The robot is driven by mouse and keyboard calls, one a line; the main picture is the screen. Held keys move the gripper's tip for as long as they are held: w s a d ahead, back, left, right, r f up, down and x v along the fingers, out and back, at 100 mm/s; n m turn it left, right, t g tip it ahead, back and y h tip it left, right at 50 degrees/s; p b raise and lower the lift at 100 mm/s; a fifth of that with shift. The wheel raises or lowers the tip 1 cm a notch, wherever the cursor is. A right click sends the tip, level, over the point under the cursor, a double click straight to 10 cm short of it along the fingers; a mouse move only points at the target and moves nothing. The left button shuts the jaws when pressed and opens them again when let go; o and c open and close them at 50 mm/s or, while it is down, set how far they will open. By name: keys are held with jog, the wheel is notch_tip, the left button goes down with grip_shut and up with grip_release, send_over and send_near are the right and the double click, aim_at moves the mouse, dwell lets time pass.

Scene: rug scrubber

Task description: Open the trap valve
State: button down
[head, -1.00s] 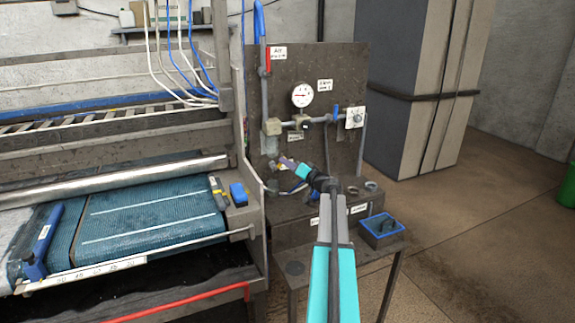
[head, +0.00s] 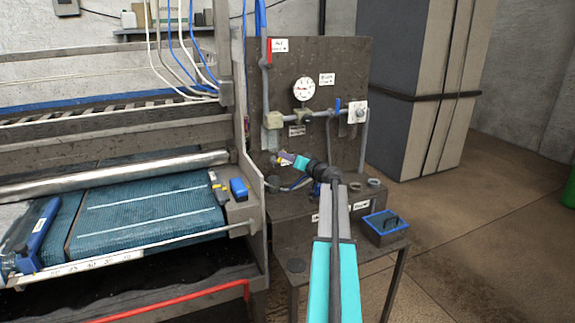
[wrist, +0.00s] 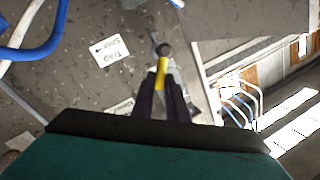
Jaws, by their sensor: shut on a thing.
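A short yellow lever with a dark round end (wrist: 161,72) is between the fingers of my gripper (wrist: 160,84) in the wrist view. The gripper is shut on it. A white label (wrist: 112,50) with an arrow, its first word looking like "Trap", is on the panel beside it. In the head view my gripper (head: 283,158) is at the lower left of the upright panel (head: 345,75), below the pipe. The lever's pivot and valve body are mostly hidden by the fingers and wrist.
A round gauge (head: 304,89) and a blue-handled valve (head: 337,105) are on the panel above. A blue-rimmed tray (head: 384,226) sits on the stand at right. The rug machine (head: 150,215) is close on the left. Blue and white hoses (wrist: 38,40) cross the wrist view's left.

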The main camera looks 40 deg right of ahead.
jog(key=n+b, duration=0.1)
jog(key=b, duration=0.2)
jog(key=a+n+g+b, duration=0.1)
jog(key=n+b, duration=0.1)
jog(key=b, duration=0.1)
jog(key=w+a+r+n+b, duration=0.1)
jog(key=n+b, duration=0.1)
jog(key=b, duration=0.2)
jog(key=shift+a+h, duration=0.15)
jog(key=shift+h, duration=0.25)
jog(key=shift+n+g, duration=0.3)
jog(key=shift+n, duration=0.1)
jog(key=c, duration=1.7)
grip_release()
jog(key=shift+a, duration=0.1)
jog(key=shift+c, duration=0.2)
jog(key=shift+s, duration=0.1)
jog(key=v, duration=1.3)
jog(key=shift+s+r, duration=0.15)
jog(key=shift+s, duration=0.2)
jog(key=shift+s+a, duration=0.1)
